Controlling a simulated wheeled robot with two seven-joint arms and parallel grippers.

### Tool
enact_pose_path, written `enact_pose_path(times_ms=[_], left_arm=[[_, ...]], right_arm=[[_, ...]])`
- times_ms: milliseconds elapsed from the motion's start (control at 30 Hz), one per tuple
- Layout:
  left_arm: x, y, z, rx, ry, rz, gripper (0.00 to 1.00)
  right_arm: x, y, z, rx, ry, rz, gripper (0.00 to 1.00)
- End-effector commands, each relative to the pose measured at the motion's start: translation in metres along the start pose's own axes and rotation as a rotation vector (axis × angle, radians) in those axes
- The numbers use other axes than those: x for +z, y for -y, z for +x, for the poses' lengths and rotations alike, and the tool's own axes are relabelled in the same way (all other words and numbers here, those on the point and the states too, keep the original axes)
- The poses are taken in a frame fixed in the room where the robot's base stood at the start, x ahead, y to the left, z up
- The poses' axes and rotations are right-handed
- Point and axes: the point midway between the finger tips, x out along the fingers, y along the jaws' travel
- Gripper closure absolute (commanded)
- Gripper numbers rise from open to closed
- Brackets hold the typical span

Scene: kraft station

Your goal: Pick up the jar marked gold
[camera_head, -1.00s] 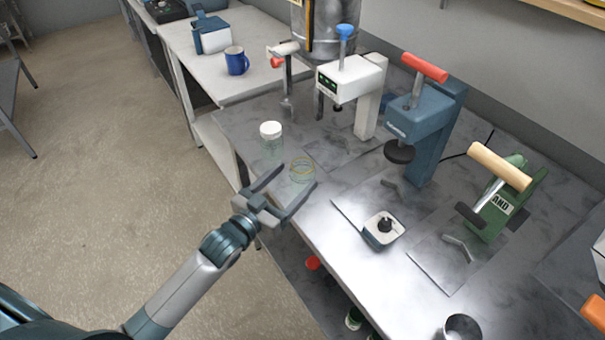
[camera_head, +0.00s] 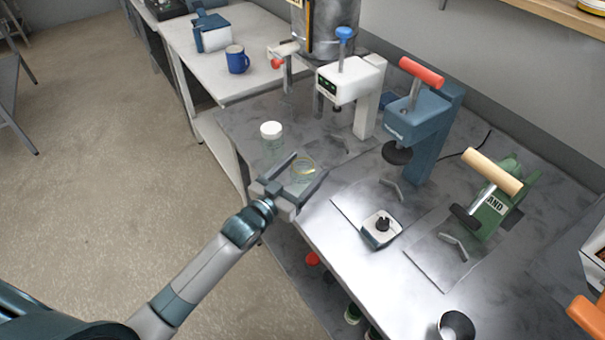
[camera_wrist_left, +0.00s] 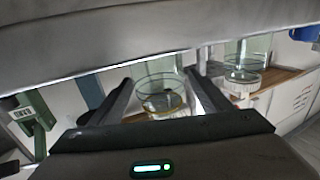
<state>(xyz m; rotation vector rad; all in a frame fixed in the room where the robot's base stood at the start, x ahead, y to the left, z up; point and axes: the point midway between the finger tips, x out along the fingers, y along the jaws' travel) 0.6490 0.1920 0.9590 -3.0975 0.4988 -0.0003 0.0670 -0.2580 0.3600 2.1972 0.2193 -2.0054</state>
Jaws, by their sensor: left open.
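The gold-marked jar is a clear glass jar with a gold ring (camera_head: 304,168), standing upright near the left front edge of the metal bench. My left gripper (camera_head: 308,168) is open, its two fingers reaching over the bench on either side of this jar. In the left wrist view the jar (camera_wrist_left: 162,97) shows between the two fingers (camera_wrist_left: 160,88), and its gold band is visible. I cannot tell whether either finger touches the glass. My right gripper is out of view.
A white-lidded glass jar (camera_head: 271,130) stands just behind, and shows in the wrist view (camera_wrist_left: 243,75). White (camera_head: 350,85), blue (camera_head: 425,125) and green (camera_head: 495,205) presses line the back. A small square device (camera_head: 381,230) sits to the right. A blue mug (camera_head: 237,60) is farther off.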

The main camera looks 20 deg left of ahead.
Motion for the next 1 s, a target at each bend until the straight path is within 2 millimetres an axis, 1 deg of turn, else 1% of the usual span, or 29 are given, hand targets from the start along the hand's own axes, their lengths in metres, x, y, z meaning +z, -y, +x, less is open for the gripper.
enact_pose_path(times_ms=[267,300,367,400,500,833,1000], left_arm=[[0.000,0.000,0.000,0.000,0.000,0.000,0.28],[0.000,0.000,0.000,0.000,0.000,0.000,0.31],[0.000,0.000,0.000,0.000,0.000,0.000,0.45],[0.000,0.000,0.000,0.000,0.000,0.000,0.55],[0.000,0.000,0.000,0.000,0.000,0.000,0.77],[-0.002,0.000,0.000,0.000,-0.003,0.000,0.77],[-0.011,0.000,0.000,0.000,-0.004,0.001,0.77]], right_arm=[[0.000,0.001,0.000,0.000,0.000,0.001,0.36],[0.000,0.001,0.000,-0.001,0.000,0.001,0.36],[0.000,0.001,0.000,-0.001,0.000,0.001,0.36],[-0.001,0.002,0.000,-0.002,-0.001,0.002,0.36],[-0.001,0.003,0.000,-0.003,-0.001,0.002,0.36],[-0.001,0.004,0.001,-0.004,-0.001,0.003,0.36],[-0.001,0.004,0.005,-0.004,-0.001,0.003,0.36]])
